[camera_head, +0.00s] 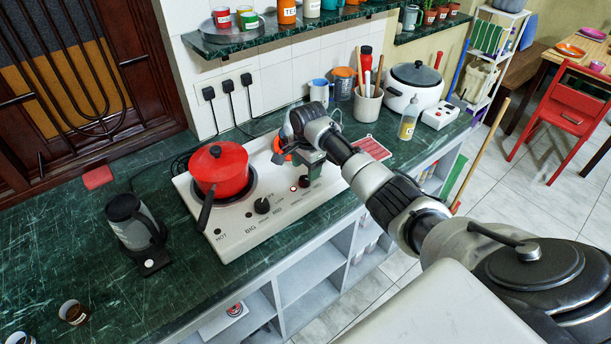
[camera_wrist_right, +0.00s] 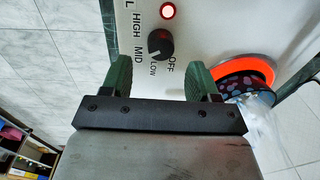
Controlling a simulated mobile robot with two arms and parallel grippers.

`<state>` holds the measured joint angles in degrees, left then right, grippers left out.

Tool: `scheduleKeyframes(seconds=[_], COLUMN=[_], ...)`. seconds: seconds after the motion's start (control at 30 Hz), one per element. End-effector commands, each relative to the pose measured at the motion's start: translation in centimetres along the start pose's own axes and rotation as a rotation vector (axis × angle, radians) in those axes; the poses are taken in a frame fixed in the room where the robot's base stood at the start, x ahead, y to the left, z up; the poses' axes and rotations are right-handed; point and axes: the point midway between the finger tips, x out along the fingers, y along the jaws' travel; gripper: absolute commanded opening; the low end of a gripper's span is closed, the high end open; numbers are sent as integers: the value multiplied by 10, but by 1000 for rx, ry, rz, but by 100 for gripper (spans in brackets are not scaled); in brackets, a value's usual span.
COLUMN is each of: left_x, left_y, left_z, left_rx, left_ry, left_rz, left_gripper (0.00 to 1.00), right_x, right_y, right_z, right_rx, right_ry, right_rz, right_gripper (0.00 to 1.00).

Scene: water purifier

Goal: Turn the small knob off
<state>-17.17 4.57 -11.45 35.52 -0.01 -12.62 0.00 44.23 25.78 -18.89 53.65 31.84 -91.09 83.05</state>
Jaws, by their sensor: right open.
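The small knob (camera_wrist_right: 161,42) is black and round, on the white cooktop (camera_head: 240,222). In the wrist view it is ringed by HIGH, MID, LOW and OFF. Its pale mark appears to point near LOW. A red light (camera_wrist_right: 168,11) beside it is lit. In the head view the knob (camera_head: 304,181) sits just below my right gripper (camera_head: 309,171), partly hidden. In the wrist view my right gripper (camera_wrist_right: 160,68) is open, its green fingers spread wider than the knob, which lies just beyond the tips, roughly centred. My left gripper is out of view.
The small burner (camera_wrist_right: 262,69) glows orange; a dark spotted vessel (camera_wrist_right: 240,88) stands at it. A red pot (camera_head: 218,168) stands on the other burner, its handle reaching frontward. The big knob (camera_head: 262,205) is left of the small one. A kettle (camera_head: 136,222) stands further left.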

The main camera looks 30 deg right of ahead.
Motion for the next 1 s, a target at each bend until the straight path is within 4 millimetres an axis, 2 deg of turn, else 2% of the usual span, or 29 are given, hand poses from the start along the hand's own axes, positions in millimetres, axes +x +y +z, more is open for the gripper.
scheduleKeyframes(seconds=[0.1, 0.23, 0.4, 0.63, 0.97, 1.0], left_x=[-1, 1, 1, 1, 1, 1], left_y=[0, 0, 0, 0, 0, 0], left_z=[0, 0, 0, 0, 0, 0], left_rx=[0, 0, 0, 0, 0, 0], left_ry=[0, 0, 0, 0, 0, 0], left_rz=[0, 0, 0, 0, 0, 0], left_gripper=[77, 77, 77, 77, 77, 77], right_x=[21, 36, 44, 44, 44, 44], right_y=[1, 0, 0, 0, 0, 0], right_z=[0, 0, 0, 0, 0, 0], right_rx=[0, -1, -2, -3, -2, -3], right_ry=[0, 0, 1, 1, 1, 1], right_rz=[2, 1, -1, -2, -2, -2], right_gripper=[60, 60, 60, 60, 11, 11])
